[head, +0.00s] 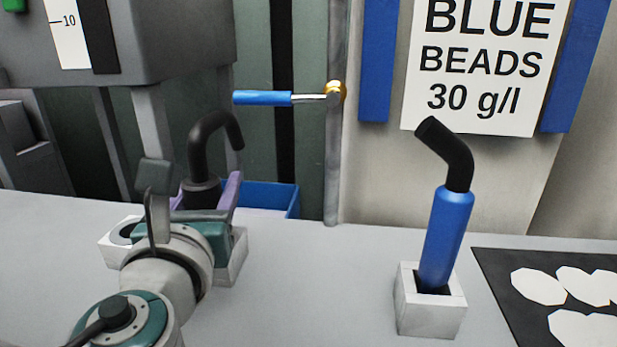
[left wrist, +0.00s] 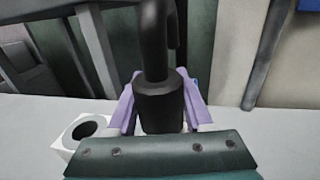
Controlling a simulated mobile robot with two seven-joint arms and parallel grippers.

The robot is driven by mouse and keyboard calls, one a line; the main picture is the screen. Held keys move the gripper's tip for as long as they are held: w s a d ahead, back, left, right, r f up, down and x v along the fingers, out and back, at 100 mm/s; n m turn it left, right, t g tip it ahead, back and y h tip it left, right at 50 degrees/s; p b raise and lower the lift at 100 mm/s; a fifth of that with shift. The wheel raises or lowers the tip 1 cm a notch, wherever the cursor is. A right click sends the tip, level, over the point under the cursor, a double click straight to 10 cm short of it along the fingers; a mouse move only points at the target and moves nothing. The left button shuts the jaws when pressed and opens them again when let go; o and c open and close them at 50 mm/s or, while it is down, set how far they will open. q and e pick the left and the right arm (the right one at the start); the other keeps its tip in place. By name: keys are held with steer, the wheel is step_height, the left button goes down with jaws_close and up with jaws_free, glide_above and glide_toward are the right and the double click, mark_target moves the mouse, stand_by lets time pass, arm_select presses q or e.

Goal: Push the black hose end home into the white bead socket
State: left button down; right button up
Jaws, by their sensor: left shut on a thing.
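The black hose end (head: 202,192) has a thick collar and a thinner pipe that rises and bends over to the right. My left gripper (head: 207,197), with purple fingers, is shut around the collar. The hose end also shows upright between the fingers in the left wrist view (left wrist: 160,105). A white block with a round dark hole (head: 107,246) stands just left of the gripper; it also shows in the left wrist view (left wrist: 66,141). The hole is beside the hose end, apart from it. The hose's lower tip is hidden behind my gripper. My right gripper is not in view.
A pale block (head: 238,262) shows behind my left wrist. A blue-handled black hose (head: 447,235) leans in a white holder (head: 432,316) at right. A blue bin (head: 287,199) stands behind. The middle counter is clear.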

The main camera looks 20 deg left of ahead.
arm_select(q)
steer(key=shift+f+b, duration=1)
steer(key=shift+f, duration=0.2)
steer(key=shift+c, duration=1.1)
jaws_free()
steer(key=shift+s, duration=0.1)
steer(key=v, duration=0.9)
steer(key=shift+s+d+r, duration=0.1)
steer(key=shift+s+d, duration=0.1)
steer(key=shift+s, duration=0.15)
